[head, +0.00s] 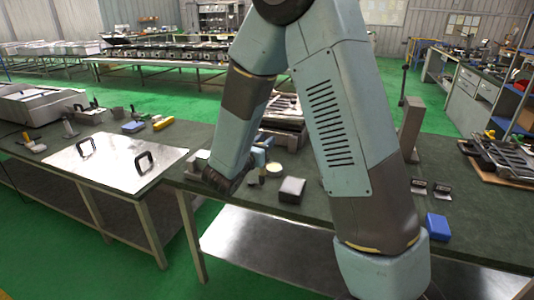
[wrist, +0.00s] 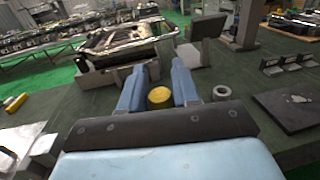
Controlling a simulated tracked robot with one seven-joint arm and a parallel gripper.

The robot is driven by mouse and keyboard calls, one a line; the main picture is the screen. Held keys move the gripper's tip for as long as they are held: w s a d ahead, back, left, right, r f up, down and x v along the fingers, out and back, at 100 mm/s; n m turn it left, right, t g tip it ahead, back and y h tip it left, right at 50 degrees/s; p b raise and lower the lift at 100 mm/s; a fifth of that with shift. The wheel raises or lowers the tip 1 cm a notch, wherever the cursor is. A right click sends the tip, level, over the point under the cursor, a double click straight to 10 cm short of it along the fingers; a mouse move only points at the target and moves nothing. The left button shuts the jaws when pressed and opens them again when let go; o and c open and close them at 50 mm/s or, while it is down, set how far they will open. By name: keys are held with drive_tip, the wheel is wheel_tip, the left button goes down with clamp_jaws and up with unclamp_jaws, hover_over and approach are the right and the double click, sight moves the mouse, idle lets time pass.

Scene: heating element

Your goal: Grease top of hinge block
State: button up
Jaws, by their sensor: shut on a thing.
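My gripper (wrist: 157,82) shows in the wrist view with its two blue fingers on either side of a round yellow-topped piece (wrist: 160,97). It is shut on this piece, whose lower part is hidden. In the head view my gripper (head: 259,158) is low over the bench, left of a small dark block with a paler top (head: 291,189). This may be the hinge block. A dark flat-topped piece (wrist: 295,108) at the right of the wrist view may be the same block. A small round tin (head: 274,169) stands close to my gripper; a grey round piece (wrist: 221,92) lies right of the fingers.
A framed metal assembly (wrist: 125,45) stands behind the fingers. A metal plate with two black handles (head: 115,158) lies on the left bench. A blue box (head: 438,227) and small black stands (head: 430,188) are at the right. The arm hides part of the bench.

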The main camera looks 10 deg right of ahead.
drive_tip(key=w+d+f+n+t, duration=0.1)
drive_tip(key=w+d+f+n, duration=0.15)
drive_tip(key=w, duration=0.65)
drive_tip(key=w+d+f+n+t, duration=0.1)
drive_tip(key=w+d, duration=0.2)
drive_tip(key=w, duration=0.6)
drive_tip(key=shift+h, duration=0.4)
drive_tip(key=shift+w+a+f, duration=0.1)
drive_tip(key=shift+a+f, duration=0.05)
drive_tip(key=shift+f, duration=1.25)
drive_tip(key=shift+w+a+f, duration=0.1)
drive_tip(key=shift+f, duration=1.3)
drive_tip(key=shift+f, duration=0.55)
wheel_tip(320, 180, up, 7)
